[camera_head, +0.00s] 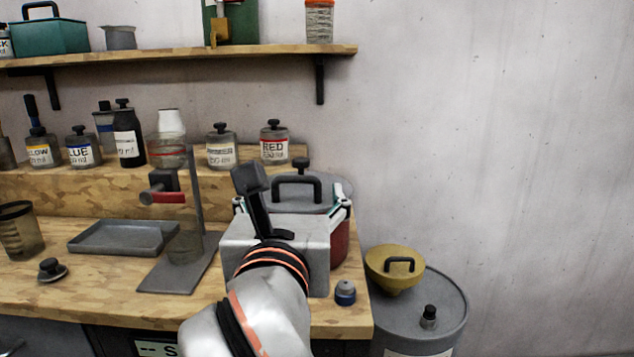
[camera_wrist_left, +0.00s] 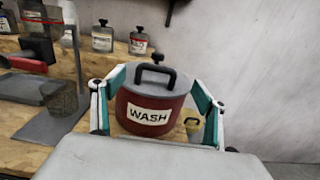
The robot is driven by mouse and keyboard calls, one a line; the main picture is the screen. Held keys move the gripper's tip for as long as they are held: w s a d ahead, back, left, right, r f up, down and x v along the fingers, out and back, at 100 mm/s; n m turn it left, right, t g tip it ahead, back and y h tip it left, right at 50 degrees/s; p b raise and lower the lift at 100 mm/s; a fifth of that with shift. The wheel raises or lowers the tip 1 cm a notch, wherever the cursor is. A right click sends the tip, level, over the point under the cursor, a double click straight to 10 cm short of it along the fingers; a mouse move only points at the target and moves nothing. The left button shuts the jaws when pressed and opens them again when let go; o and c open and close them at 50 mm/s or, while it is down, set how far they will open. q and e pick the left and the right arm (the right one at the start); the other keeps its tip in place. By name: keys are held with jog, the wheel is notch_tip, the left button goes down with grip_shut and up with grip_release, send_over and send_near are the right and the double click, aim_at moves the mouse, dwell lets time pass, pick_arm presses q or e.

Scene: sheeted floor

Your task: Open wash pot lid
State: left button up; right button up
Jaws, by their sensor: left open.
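The wash pot (camera_head: 340,241) is a red pot on the right end of the bench, mostly hidden behind my left gripper in the head view. It also shows in the left wrist view, with a white "WASH" label on its red wall (camera_wrist_left: 128,103). Its grey lid (camera_head: 337,187) is seated on top, with a black arched handle (camera_head: 296,180) and a black knob. The lid also shows in the left wrist view (camera_wrist_left: 135,84). My left gripper (camera_head: 293,204) is open and empty, its fingers to either side of the pot in view. Contact cannot be told. My right gripper is not in view.
A metal stand (camera_head: 170,276) and a grey tray (camera_head: 122,238) lie left of my arm. A small blue-banded cap (camera_head: 345,293) sits near the bench's front edge. A yellow funnel (camera_head: 385,275) rests on a grey drum (camera_head: 455,305) at right. Labelled bottles stand on the raised ledge behind.

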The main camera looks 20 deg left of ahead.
aim_at(296, 179)
pick_arm(q)
jog(key=b+x, duration=0.1)
jog(key=x, duration=0.5)
jog(key=shift+a+f+b, duration=0.2)
jog(key=shift+f+b, duration=0.05)
jog(key=shift+b, duration=0.1)
jog(key=shift+w+a+r, duration=0.15)
jog(key=shift+w, duration=0.4)
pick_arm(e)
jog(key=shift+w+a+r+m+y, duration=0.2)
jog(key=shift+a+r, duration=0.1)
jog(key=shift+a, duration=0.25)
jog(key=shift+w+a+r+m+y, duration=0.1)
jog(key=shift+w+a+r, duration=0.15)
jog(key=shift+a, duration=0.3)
pick_arm(q)
jog(key=c, duration=1.6)
jog(key=shift+r, duration=0.15)
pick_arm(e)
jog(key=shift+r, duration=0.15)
